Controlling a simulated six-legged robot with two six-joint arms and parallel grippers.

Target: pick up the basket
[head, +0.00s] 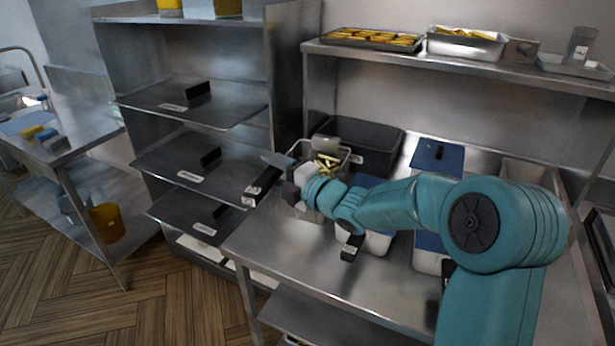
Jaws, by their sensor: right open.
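A wire basket (345,158) with yellow fries in it is at the back left of the steel counter, partly hidden behind my right gripper. A black handle (264,182) sticks out to the left at the counter's left edge; I cannot tell for sure that it belongs to this basket. My right gripper (283,176) is open, just in front of the basket and close to the black handle. I cannot tell whether it touches either. My left gripper is not in view.
A black bin (365,147) stands behind the basket. Units with blue tops (437,157) stand on the counter, partly behind my arm. Another black handle (351,247) juts forward. Trays of yellow food (370,39) sit on the upper shelf. The counter's front left (285,245) is clear.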

